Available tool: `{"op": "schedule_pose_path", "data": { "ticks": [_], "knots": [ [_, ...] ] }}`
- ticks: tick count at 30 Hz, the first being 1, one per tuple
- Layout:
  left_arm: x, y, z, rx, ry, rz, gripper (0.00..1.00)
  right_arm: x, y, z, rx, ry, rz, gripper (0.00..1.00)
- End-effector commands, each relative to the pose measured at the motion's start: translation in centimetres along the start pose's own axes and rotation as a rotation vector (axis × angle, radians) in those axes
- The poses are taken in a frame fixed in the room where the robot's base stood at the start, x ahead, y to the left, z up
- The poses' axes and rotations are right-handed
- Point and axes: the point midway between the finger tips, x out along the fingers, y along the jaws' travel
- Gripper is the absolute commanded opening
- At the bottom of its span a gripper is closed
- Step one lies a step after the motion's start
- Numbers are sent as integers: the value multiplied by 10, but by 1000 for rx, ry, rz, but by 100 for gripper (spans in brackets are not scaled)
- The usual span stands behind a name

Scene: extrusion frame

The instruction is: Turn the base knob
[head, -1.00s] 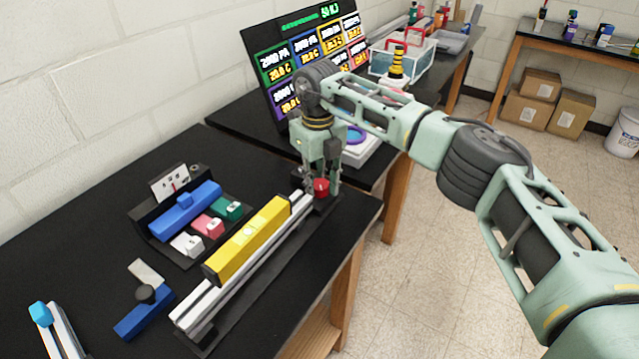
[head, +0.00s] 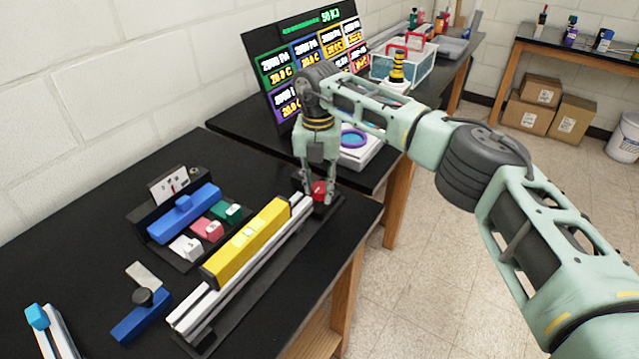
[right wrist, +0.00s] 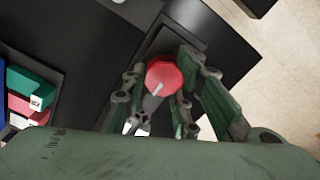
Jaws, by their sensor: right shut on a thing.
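The base knob (head: 318,190) is red and sits at the far right end of the white extrusion rail (head: 245,272). My right gripper (head: 317,196) points down over it with its fingers on either side, shut on the knob. In the right wrist view, the red knob (right wrist: 163,77) with a pale pointer mark lies between the fingers of my right gripper (right wrist: 160,90). The fingers hide part of the knob in the head view. My left gripper does not show in the head view.
A yellow bar (head: 247,243) lies along the rail. A black tray (head: 165,236) to its left holds a blue block (head: 184,213) and several coloured pieces. A blue tool with a black knob (head: 141,312) lies in front. A screen (head: 300,60) stands behind.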

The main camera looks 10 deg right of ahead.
Motion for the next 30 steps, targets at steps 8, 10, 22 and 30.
{"op": "schedule_pose_path", "data": {
  "ticks": [8,10,22,30],
  "knots": [
    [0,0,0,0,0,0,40,0,6,-3,16,4,11,0],
    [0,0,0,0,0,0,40,0,6,-3,16,4,12,0],
    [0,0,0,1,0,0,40,-1,5,-2,16,2,12,40],
    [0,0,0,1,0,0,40,-1,3,-1,19,1,7,40]
  ]
}}
